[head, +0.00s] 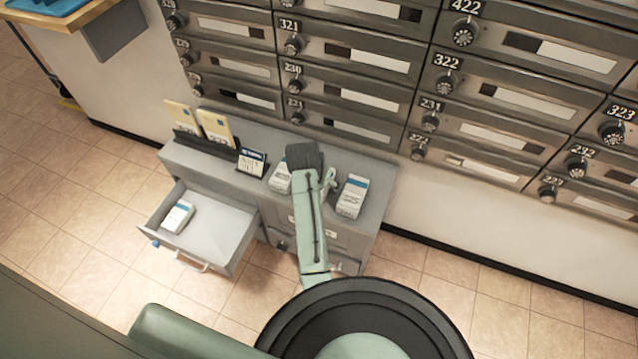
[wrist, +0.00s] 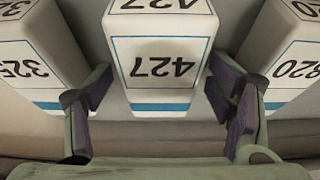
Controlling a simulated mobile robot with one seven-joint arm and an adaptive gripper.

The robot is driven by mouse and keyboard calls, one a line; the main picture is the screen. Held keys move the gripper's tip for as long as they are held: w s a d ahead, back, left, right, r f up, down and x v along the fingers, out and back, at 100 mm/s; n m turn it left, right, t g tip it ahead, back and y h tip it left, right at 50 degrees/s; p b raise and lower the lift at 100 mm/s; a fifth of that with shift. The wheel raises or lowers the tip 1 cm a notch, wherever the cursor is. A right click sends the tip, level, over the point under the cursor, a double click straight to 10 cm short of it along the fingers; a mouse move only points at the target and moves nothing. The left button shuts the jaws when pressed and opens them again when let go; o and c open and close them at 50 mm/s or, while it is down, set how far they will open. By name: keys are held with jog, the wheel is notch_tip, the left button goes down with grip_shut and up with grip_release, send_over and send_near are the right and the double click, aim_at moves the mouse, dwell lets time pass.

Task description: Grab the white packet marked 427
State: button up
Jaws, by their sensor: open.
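The white packet marked 427 (wrist: 160,50) stands in the middle of the wrist view. It has a blue band along its edge, and its number reads upside down. My gripper (wrist: 160,90) is open, with one purple-padded finger on either side of this packet's near part. Gaps show between the pads and the packet, so it is not gripped. In the head view my arm and gripper (head: 328,182) are over the grey cabinet's top, and I cannot make out the 427 packet there; it seems hidden behind them.
The cabinet (head: 215,165) also bears a small calendar (head: 250,162) and upright envelopes (head: 215,128). Its open drawer (head: 225,235) holds another packet (head: 178,216). Mailboxes (head: 350,60) line the wall behind.

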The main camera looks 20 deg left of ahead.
jog(key=shift+c, duration=0.4)
jog(key=c, duration=1.2)
jog(key=shift+r, duration=0.1)
jog(key=shift+c, duration=0.2)
